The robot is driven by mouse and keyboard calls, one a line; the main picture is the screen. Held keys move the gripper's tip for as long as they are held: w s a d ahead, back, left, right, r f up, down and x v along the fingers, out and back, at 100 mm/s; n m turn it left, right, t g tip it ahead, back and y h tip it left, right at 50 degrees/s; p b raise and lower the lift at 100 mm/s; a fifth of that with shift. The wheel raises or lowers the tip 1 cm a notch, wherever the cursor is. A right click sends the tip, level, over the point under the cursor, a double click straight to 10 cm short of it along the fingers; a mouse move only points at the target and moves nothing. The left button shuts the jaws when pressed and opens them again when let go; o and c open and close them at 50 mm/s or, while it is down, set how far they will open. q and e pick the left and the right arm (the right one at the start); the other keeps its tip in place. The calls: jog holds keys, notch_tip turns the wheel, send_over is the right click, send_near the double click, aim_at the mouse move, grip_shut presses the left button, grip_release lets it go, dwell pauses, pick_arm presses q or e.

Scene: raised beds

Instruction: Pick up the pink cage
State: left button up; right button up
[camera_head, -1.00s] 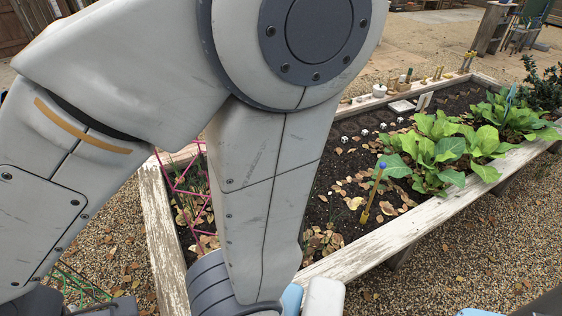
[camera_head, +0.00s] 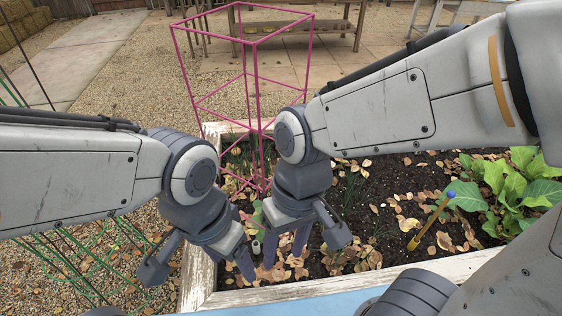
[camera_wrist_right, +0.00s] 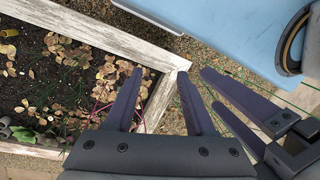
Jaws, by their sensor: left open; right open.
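The pink cage (camera_head: 257,88) is a tall open frame of thin bars. In the head view it stands at the far left corner of the raised bed, and my right wrist hides part of its lower right side. Thin pink bars of it show behind the fingers in the right wrist view (camera_wrist_right: 98,106). My right gripper (camera_head: 286,246) is open and empty, pointing down over the bed's near left part, on the near side of the cage. My left gripper (camera_head: 243,262) is just left of it, also open and empty; its fingers show in the right wrist view (camera_wrist_right: 232,108).
The raised bed (camera_head: 235,297) has a weathered white wooden rim, dark soil and dry leaves. A blue-topped yellow tool (camera_head: 432,222) and leafy plants (camera_head: 515,185) are on the right. Green wire frames (camera_head: 75,262) stand on the gravel at left. A wooden table (camera_head: 298,25) is behind.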

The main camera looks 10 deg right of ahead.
jog(key=w+a+f+m+g+y+b, duration=0.2)
jog(key=w+f+m+y+b, duration=0.1)
jog(key=w+f+m+b, duration=0.45)
jog(key=w+d+f+m+t+y+b, duration=0.3)
jog(key=w+f+m+y, duration=0.1)
jog(key=w+m, duration=0.4)
jog(key=w+d+f+m+t+y+b, duration=0.25)
jog(key=w+f+m+y, duration=0.25)
jog(key=w+m, duration=0.3)
pick_arm(q)
notch_tip(320, 180, down, 16)
jog(key=shift+b, duration=0.35)
pick_arm(e)
jog(key=x, duration=0.9)
jog(key=shift+w+f, duration=0.15)
jog(key=shift+w, duration=0.25)
pick_arm(q)
jog(key=shift+r, duration=0.1)
pick_arm(e)
jog(key=shift+n, duration=0.25)
jog(key=shift+c, duration=0.3)
grip_shut()
